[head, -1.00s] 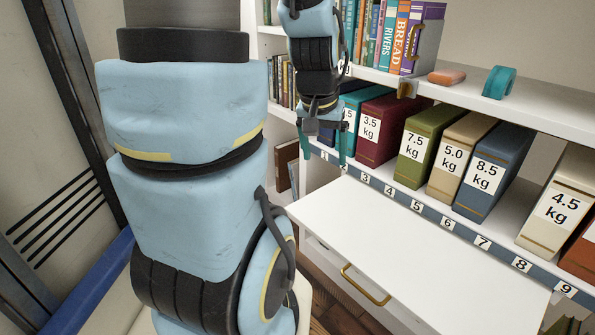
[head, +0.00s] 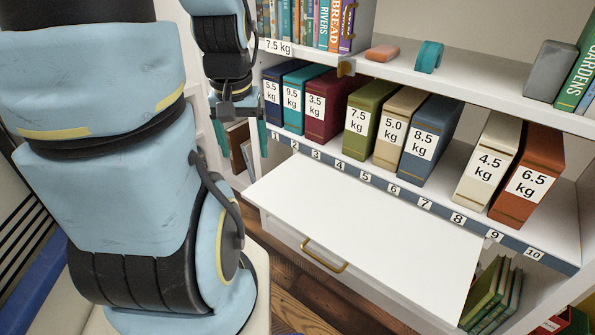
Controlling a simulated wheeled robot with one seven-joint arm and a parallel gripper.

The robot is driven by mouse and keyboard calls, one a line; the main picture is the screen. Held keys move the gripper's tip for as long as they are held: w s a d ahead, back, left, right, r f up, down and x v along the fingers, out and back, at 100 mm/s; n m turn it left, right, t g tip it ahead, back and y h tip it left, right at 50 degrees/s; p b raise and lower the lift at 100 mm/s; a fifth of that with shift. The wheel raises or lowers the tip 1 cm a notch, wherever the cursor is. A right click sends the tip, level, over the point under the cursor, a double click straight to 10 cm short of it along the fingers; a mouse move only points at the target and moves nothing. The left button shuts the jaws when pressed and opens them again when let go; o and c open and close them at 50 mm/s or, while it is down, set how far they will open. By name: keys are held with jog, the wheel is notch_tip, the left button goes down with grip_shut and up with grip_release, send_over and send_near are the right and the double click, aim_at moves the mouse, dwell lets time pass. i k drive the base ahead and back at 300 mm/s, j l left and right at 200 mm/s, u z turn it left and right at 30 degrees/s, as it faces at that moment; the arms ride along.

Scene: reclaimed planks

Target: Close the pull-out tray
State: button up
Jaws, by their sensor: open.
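The pull-out tray (head: 370,225) is a flat white board that sticks out from the shelf unit below the numbered strip. Its front edge runs from the left corner down to the lower right. Below it is a white drawer front with a brass handle (head: 324,256). My gripper (head: 241,140) hangs pointing down at the left end of the shelf, above and to the left of the tray's left corner.
Weight-labelled binders (head: 412,135) stand on the shelf behind the numbered strip (head: 397,190). Above are books, an orange block (head: 382,52), a teal tape dispenser (head: 428,57) and a grey block (head: 551,71). Green books (head: 490,295) stand low at right. Wooden floor (head: 290,290) shows before the drawer.

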aim_at(429, 260)
jog(key=j, duration=0.7)
jog(key=i+j, duration=0.1)
jog(key=j, duration=0.6)
